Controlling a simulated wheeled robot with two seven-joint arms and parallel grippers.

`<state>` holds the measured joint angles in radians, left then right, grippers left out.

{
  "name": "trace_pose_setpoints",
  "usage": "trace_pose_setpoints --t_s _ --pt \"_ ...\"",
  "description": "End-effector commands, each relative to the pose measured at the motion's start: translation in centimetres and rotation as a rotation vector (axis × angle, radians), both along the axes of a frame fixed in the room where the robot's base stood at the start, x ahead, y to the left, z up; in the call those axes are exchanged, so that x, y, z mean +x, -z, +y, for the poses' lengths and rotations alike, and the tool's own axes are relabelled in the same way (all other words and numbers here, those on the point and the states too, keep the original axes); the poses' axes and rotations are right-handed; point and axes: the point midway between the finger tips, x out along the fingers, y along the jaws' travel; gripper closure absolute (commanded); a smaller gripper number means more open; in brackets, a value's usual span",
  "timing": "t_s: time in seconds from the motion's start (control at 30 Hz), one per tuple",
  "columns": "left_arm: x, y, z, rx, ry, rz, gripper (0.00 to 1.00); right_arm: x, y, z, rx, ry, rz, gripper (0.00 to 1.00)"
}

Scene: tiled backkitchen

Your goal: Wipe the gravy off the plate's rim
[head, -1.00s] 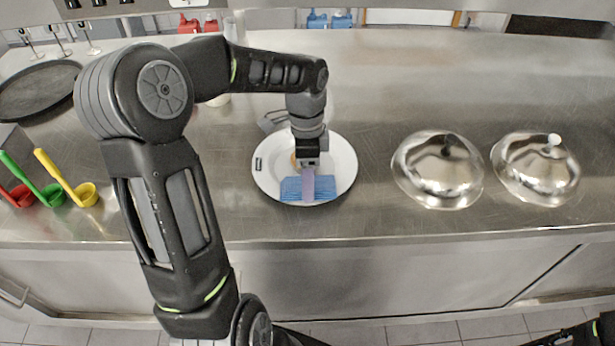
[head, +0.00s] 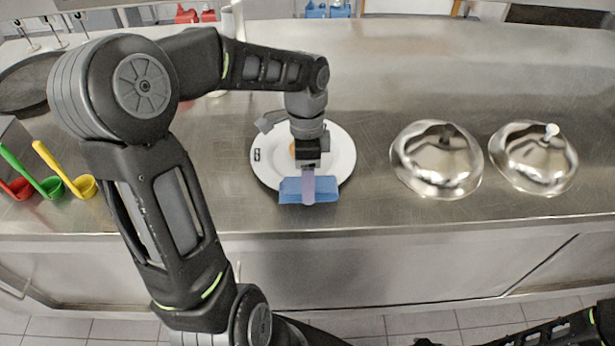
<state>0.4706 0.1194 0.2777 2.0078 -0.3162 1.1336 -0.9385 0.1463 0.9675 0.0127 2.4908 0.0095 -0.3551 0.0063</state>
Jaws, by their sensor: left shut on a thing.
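The white plate (head: 340,160) lies on the steel counter, with a small dark rectangular mark on its left rim. Something orange-brown shows near its middle, mostly hidden by my left gripper. My left gripper (head: 308,172) points down over the front part of the plate and is shut on a blue cloth (head: 329,188) with a pale purple strip. The cloth covers the plate's front rim and reaches past it towards the counter's front. I cannot tell whether it touches the rim. Gravy under the cloth is hidden. Part of my right arm shows at the lower right; its gripper is out of view.
Two shiny domed lids (head: 437,160) (head: 533,158) stand right of the plate. Red, green (head: 52,187) and yellow (head: 86,186) ladles are at the left, with a dark round pan (head: 30,88) behind. The counter (head: 420,75) is bare behind the lids.

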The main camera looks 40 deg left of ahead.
Motion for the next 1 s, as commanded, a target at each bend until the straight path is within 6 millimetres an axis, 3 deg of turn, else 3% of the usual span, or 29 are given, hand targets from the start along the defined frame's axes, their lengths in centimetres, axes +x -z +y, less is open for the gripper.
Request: trace_pose_setpoints --t_s 0.33,0.7,1.0 --pt "0.3 0.1 0.2 -0.001 0.0 0.001 0.73 0.0 -0.1 0.0 0.0 0.0 0.0 0.64" --pt "2.5 0.8 2.1 0.0 0.0 0.001 0.73 0.0 -0.4 0.0 0.0 0.0 0.0 0.64" --pt "2.6 1.0 2.3 0.001 0.0 0.002 0.73 0.0 -0.4 0.0 0.0 0.0 0.0 0.64"
